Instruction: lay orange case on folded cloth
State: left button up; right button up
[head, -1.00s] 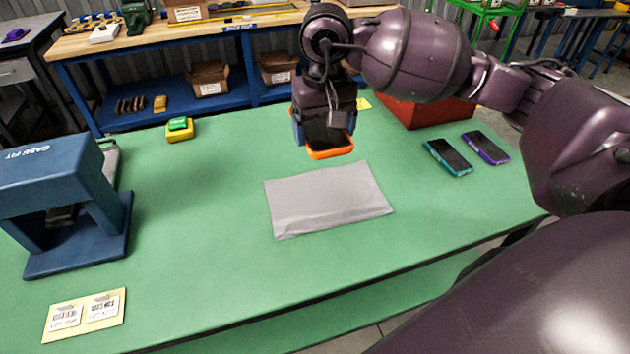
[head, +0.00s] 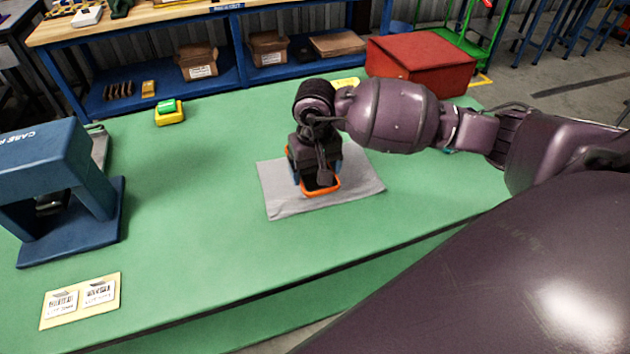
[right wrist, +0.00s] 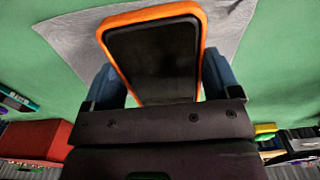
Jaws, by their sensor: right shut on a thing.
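The orange case (head: 321,190) with a dark screen-like face is at the tips of my right gripper (head: 318,180), over the grey folded cloth (head: 358,180). In the right wrist view the orange case (right wrist: 201,50) sits between the two blue fingers of my right gripper (right wrist: 160,85), which are shut on it. The cloth (right wrist: 235,25) shows behind it there. Whether the case touches the cloth is hard to tell. The gripper hides part of the case in the head view. My left gripper is not in view.
A blue press-like stand (head: 55,185) is on the left of the green table (head: 200,240). A yellow box with a green button (head: 169,112) is at the back left. A label card (head: 80,301) lies front left. A red box (head: 420,62) stands at the back right.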

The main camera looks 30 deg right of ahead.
aim_at(315, 175)
notch_tip(315, 175, down, 4)
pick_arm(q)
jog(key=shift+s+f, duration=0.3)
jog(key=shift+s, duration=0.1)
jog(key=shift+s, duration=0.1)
pick_arm(e)
jog(key=shift+f, duration=0.15)
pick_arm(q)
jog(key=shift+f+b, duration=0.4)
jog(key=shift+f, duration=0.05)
pick_arm(e)
jog(key=shift+f, duration=0.35)
jog(key=shift+f, duration=0.2)
jog(key=o, duration=0.9)
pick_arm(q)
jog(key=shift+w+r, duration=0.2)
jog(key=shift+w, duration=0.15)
